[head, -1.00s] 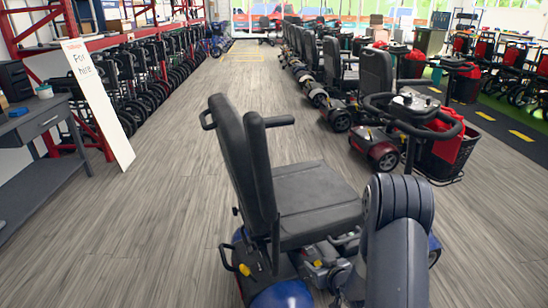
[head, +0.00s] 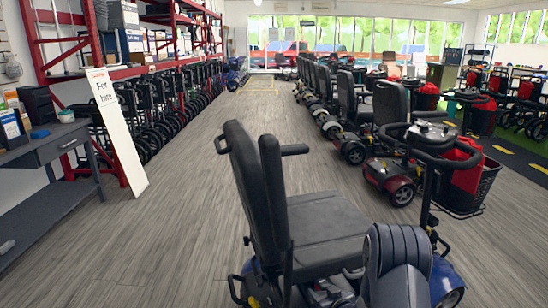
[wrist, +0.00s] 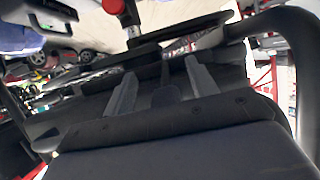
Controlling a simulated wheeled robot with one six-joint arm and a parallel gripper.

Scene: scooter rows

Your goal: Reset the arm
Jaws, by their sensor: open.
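My gripper (wrist: 162,82) shows in the wrist view as two grey fingers held apart. It is open, with nothing seen between the fingers. A dark padded surface fills the bottom of that view, and a dark curved bar runs down its right side. In the head view my arm (head: 396,262) rises from the bottom edge, right of centre, and my gripper is not visible there. A blue scooter with a black seat (head: 325,222) stands close in front, beside and partly behind my arm. I cannot tell whether they touch.
A row of scooters (head: 390,105) runs back on the right, the nearest with a black basket (head: 473,188). On the left are a grey desk (head: 60,145), a leaning white "For hire" sign (head: 118,135) and red shelving with wheelchairs. The grey floor (head: 190,150) between them is clear.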

